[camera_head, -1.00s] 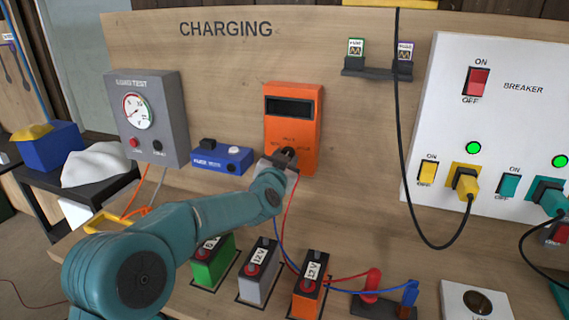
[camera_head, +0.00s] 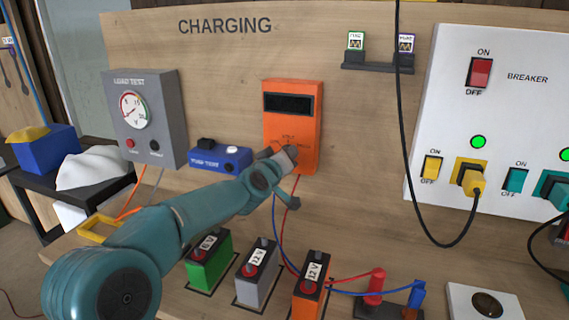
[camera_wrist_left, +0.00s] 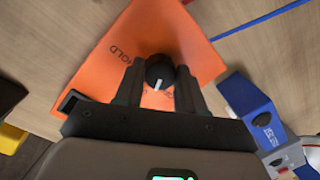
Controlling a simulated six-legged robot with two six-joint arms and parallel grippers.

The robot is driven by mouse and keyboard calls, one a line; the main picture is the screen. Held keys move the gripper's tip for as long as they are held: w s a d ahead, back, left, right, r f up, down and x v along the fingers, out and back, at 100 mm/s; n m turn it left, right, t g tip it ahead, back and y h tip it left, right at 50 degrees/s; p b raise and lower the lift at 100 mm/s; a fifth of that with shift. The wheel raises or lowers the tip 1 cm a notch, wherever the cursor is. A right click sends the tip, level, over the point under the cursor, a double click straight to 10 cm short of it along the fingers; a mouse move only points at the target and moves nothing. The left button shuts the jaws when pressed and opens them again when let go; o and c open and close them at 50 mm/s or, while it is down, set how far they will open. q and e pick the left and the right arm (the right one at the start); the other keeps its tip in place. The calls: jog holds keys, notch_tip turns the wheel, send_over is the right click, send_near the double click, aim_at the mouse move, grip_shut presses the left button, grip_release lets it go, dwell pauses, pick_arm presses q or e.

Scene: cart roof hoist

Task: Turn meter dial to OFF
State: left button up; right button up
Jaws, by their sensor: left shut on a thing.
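The orange meter (camera_head: 292,108) stands against the wooden board, with a dark blank display at its top. My left gripper (camera_head: 284,154) is at the lower front of the meter and covers the dial in the head view. In the left wrist view, the black round dial (camera_wrist_left: 159,68) with a white pointer line sits between the two fingers of my left gripper (camera_wrist_left: 160,82), which is shut on it. Some lettering shows on the meter face beside the dial, partly hidden by the fingers. My right gripper is not in view.
A blue tester box (camera_head: 221,159) and the grey load test box (camera_head: 147,118) are left of the meter. Several batteries (camera_head: 208,262) stand below, with red and blue leads near my arm. The white breaker panel (camera_head: 500,130) is at the right.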

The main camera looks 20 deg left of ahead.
pick_arm(q)
jog(key=shift+a+n+h+b, duration=0.1)
jog(key=shift+n+h+b, duration=0.1)
jog(key=shift+n+b, duration=1)
jog(key=shift+a+n+h+b, duration=0.15)
jog(key=shift+n+b, duration=0.4)
jog(key=shift+n, duration=1.25)
jog(key=o, duration=1)
jog(key=shift+s, duration=0.1)
jog(key=shift+o, duration=0.2)
jog(key=s+a+r+b, duration=0.1)
jog(key=s+b, duration=0.2)
jog(key=s, duration=1.3)
jog(key=shift+s+a+r, duration=0.15)
jog(key=shift+a+r, duration=0.05)
jog(key=shift+r, duration=0.2)
